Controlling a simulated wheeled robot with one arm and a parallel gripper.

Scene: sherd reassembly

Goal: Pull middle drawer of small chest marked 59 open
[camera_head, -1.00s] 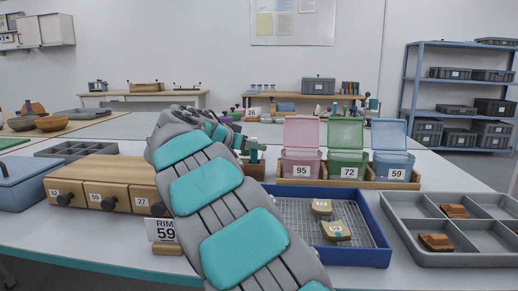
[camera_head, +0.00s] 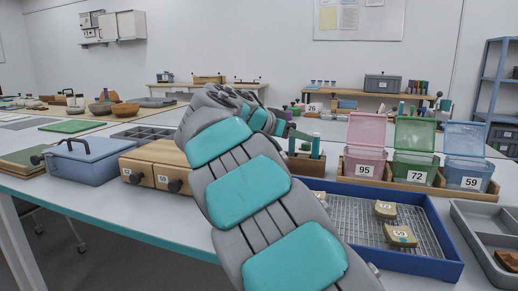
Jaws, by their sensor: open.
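The small wooden chest (camera_head: 160,151) stands on the near table, left of my arm. Its drawers sit side by side, each with a dark round knob. The drawer marked 59 (camera_head: 163,181) looks shut, with its knob (camera_head: 175,185) just left of my arm. The drawer to its left (camera_head: 127,172) also looks shut; its label is too small to read surely. The chest's right part is hidden behind my arm. My arm reaches up and away across the middle of the view. My gripper's fingers cannot be made out; the arm's far links hide that end.
A blue lidded box (camera_head: 85,163) stands close left of the chest, and a grey divided tray (camera_head: 143,133) lies behind it. Right of my arm are a blue mesh tray (camera_head: 420,262) with sherds and open bins marked 95, 72 and 59 (camera_head: 467,172). The table's front edge is near.

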